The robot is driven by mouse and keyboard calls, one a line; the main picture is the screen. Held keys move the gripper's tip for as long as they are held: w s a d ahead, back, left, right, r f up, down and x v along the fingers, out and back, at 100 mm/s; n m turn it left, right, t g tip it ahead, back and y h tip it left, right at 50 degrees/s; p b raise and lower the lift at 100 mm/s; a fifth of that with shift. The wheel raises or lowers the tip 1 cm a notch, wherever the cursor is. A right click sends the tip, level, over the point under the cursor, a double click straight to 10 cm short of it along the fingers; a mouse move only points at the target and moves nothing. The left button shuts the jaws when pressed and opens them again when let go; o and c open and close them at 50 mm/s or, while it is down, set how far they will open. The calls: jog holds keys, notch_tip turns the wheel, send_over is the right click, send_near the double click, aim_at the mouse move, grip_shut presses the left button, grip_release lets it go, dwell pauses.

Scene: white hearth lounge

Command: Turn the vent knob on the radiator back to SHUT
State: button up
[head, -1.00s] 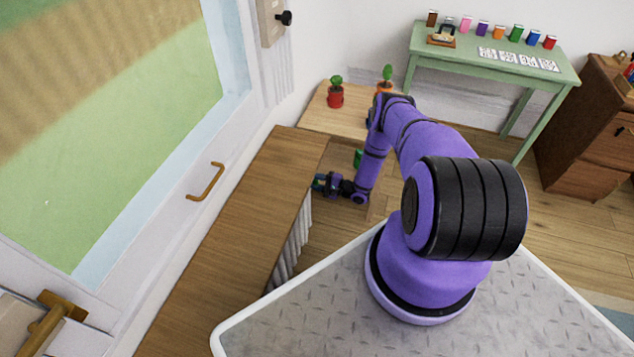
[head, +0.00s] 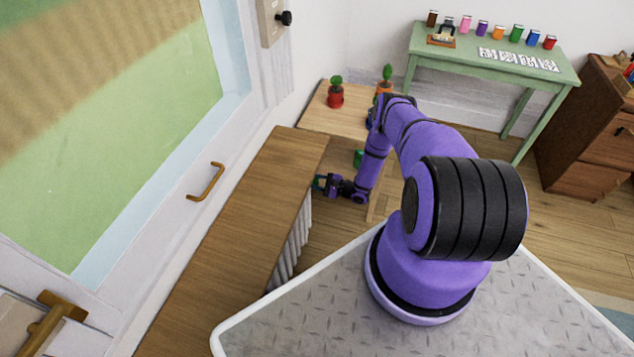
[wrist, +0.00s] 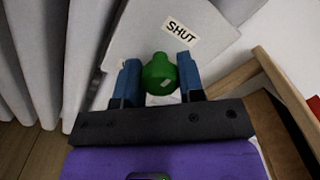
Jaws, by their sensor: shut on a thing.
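The green vent knob (wrist: 157,72) is between the two blue fingers of my gripper (wrist: 158,82) in the wrist view, and the gripper is shut on it. A small pale mark shows on the knob's lower right. The white SHUT label (wrist: 180,31) is on the pale radiator panel (wrist: 140,35), above and to the right of the knob in that view. In the head view my gripper (head: 320,184) is at the far end of the radiator (head: 291,245), just below the wooden top. The knob is largely hidden there.
A wooden shelf top (head: 235,235) covers the radiator beside the window wall. A low wooden table (head: 318,117) with a red pot (head: 335,97) stands just beyond my gripper. A green table (head: 470,62) is at the back right. Open floor (head: 560,225) lies to the right.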

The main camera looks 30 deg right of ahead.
jog(key=shift+s+d+f, duration=0.1)
jog(key=o, duration=0.9)
jog(key=v, duration=1)
jog(key=shift+s+d, duration=0.25)
jog(key=shift+s, duration=0.05)
